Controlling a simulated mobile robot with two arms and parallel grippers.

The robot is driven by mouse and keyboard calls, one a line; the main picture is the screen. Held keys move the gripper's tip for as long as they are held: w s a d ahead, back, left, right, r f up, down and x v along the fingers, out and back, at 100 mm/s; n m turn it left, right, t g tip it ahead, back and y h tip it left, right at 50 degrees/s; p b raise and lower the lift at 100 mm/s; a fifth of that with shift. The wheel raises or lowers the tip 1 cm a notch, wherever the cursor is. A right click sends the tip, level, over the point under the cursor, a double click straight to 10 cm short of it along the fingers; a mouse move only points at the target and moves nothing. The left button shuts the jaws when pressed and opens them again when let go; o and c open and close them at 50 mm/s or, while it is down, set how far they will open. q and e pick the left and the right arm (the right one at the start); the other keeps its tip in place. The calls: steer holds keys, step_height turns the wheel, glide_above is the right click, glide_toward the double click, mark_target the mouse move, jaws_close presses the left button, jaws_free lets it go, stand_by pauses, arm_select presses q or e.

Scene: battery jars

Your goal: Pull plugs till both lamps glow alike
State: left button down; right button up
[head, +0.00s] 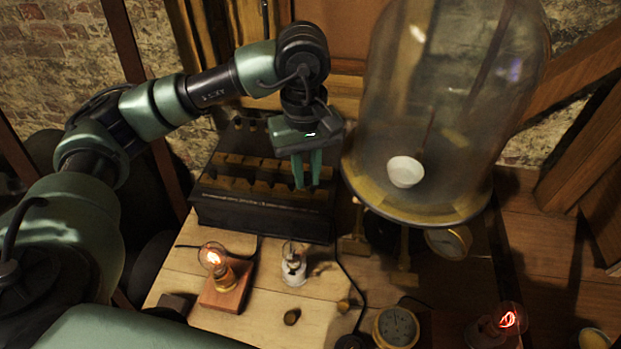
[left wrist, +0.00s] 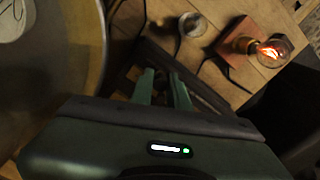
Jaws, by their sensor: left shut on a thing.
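A dark box (head: 262,215) with rows of brass blocks (head: 250,168) on top stands at the back of the table. My left gripper (head: 307,187) points down at the right part of its top, fingers shut on a small plug that they mostly hide. The fingers also show in the left wrist view (left wrist: 167,90). One lamp (head: 213,258) on a wooden base glows orange; it also shows in the left wrist view (left wrist: 275,50). Another lamp (head: 509,319) at the lower right glows redder. My right gripper is not in view.
A large glass bell jar (head: 440,110) with a white cup (head: 404,171) stands close right of my gripper. Cables cross the table.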

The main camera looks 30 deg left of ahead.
arm_select(q)
steer(key=w+a+f+m+p, duration=0.1)
steer(key=w+a+m, duration=0.2)
steer(key=a+m, duration=1)
steer(key=w+a+f+m, duration=0.2)
steer(key=w+a+m, duration=0.2)
steer(key=a+m, duration=0.9)
steer(key=d+f+m+b, duration=0.3)
steer(key=d+f, duration=0.1)
steer(key=shift+m+b, duration=0.3)
steer(key=shift+b, duration=0.1)
steer(key=shift+f+b, duration=0.35)
steer(key=shift+f, duration=0.7)
steer(key=shift+d+f, duration=0.1)
steer(key=shift+f, duration=0.15)
steer(key=shift+s, duration=0.1)
